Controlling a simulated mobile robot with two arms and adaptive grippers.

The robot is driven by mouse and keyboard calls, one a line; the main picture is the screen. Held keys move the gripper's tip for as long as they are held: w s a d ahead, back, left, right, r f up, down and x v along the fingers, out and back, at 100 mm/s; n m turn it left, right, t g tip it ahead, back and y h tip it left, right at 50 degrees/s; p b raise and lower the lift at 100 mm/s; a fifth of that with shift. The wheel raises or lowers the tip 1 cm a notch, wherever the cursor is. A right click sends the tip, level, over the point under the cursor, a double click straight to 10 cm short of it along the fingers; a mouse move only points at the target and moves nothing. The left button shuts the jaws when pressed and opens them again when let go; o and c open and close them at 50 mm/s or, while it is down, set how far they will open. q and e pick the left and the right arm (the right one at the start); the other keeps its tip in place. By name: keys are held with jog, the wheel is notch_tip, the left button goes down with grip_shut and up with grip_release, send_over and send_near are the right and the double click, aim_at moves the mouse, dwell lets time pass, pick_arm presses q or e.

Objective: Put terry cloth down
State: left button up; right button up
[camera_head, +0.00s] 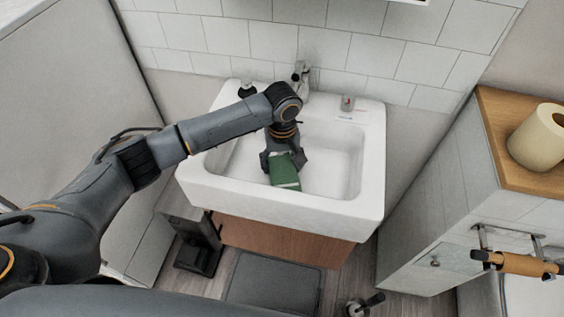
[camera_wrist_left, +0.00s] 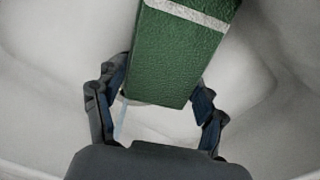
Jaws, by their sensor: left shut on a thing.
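The terry cloth (camera_head: 284,174) is a green block-like folded piece with a pale stripe. It also shows large in the left wrist view (camera_wrist_left: 180,55), between the two fingers. My left gripper (camera_head: 283,160) reaches down into the white sink (camera_head: 330,205) and is shut on the cloth. In the left wrist view the fingers (camera_wrist_left: 158,105) are on either side of its near end. The white basin surrounds the cloth, and I cannot tell whether it touches the bottom. My right gripper is not in view.
A faucet (camera_head: 301,75) stands at the sink's back, with a dark bottle (camera_head: 247,89) and a small item (camera_head: 347,103) on the rim. A wooden-topped cabinet (camera_head: 505,110) with a paper roll (camera_head: 540,137) is at right. The basin's right side is clear.

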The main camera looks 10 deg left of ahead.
aim_at(282, 163)
pick_arm(q)
jog(key=o, duration=1.2)
jog(key=shift+o, duration=0.2)
notch_tip(282, 163, up, 12)
jog(key=shift+r, duration=0.1)
